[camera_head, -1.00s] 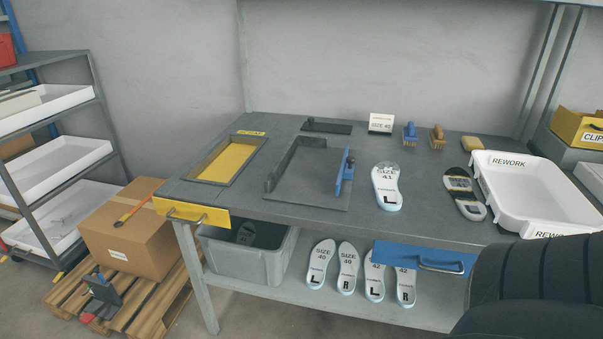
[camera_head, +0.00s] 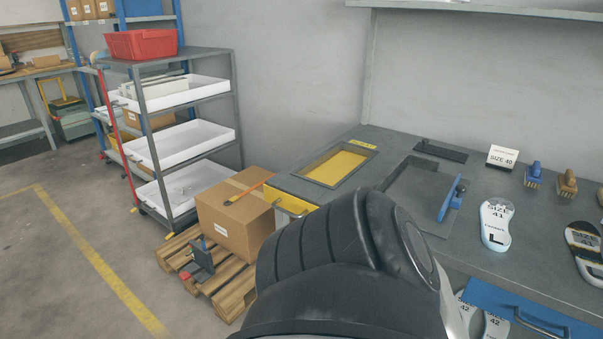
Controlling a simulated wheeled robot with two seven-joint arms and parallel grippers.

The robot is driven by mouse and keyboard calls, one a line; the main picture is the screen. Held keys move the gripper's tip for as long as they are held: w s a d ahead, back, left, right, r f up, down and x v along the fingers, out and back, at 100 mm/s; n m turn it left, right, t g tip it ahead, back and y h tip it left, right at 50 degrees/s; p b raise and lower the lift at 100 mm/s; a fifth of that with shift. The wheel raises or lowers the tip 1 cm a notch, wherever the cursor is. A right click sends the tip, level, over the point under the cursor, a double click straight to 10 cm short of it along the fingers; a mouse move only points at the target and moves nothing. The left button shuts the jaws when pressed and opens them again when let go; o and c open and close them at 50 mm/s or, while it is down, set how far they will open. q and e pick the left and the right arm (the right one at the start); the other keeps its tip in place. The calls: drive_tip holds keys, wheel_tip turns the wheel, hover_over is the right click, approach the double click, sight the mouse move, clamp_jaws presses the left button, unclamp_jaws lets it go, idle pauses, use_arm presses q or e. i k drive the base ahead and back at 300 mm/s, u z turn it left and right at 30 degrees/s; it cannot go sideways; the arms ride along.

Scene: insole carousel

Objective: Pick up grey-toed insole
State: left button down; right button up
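A pale insole (camera_head: 495,232) marked size 41 and L lies on the grey workbench at the right, its toe end toward the back wall; the toe looks greyish, but its exact shade is hard to tell. A dark-patched insole (camera_head: 583,238) lies farther right, partly cut off by the picture edge. Parts of two insoles marked 42 (camera_head: 495,325) show on the lower shelf, mostly hidden. A black link of my own arm fills the lower middle. Neither gripper shows, so I cannot see whether they hold anything.
The workbench (camera_head: 400,152) carries a yellow-bottomed tray (camera_head: 338,168), a dark fixture with a blue handle (camera_head: 451,198), a size 40 sign (camera_head: 502,158) and brushes (camera_head: 534,175). A cardboard box (camera_head: 235,222) stands on a pallet at left, before a tray rack (camera_head: 237,105). Floor at far left is clear.

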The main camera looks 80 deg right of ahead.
sight(496, 214)
drive_tip(key=k, duration=1.25)
drive_tip(key=z, duration=0.25)
